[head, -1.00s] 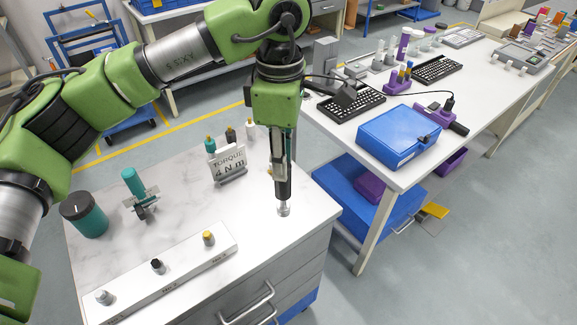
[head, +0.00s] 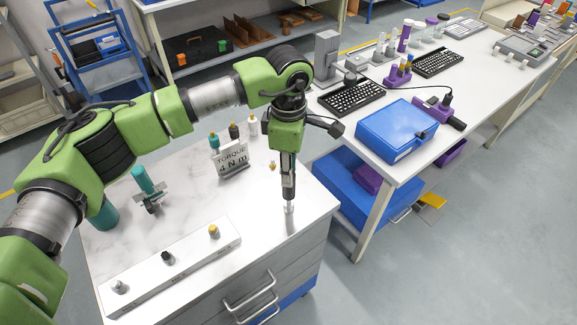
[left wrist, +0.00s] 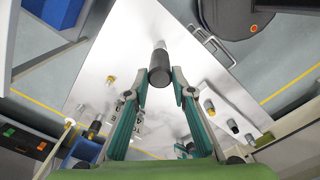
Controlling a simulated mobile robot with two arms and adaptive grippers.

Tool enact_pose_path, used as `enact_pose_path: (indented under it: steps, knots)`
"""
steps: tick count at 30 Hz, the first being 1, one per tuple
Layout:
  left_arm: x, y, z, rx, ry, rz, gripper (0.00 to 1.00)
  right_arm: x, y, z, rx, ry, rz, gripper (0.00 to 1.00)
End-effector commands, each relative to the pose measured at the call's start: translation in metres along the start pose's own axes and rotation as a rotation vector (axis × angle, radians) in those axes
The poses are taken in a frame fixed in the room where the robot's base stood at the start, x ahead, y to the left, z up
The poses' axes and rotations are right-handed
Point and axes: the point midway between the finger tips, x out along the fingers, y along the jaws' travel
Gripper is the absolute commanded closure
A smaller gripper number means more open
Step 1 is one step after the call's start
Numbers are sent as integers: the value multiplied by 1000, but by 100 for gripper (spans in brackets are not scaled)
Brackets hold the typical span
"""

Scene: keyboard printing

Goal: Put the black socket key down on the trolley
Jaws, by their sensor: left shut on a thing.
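The black socket key (head: 289,191) hangs upright below my left gripper (head: 289,178), its silver end down at the right side of the trolley's white top (head: 255,222). I cannot tell whether that end touches the top. In the left wrist view, the two fingers of my left gripper (left wrist: 160,75) are closed around the black socket key (left wrist: 160,68), and its silver end points away toward the trolley top (left wrist: 135,30). My right gripper is not in view.
A white holder strip (head: 190,259) with silver, black and yellow-topped pieces lies at the front. A torque sign (head: 232,160), a teal-handled tool (head: 147,185) and a teal container (head: 104,215) stand behind. A workbench with a blue case (head: 397,132) is to the right.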

Motion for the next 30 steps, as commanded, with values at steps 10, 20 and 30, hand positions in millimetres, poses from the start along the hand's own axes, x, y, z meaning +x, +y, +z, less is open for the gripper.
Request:
enact_pose_path:
  steps: [10,20,30]
  knots:
    - [3,0,0,0,0,0,60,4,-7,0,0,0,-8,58]
    - [-1,0,0,0,0,0,60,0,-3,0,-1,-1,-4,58]
    - [-58,1,0,0,1,6,60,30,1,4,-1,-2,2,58]
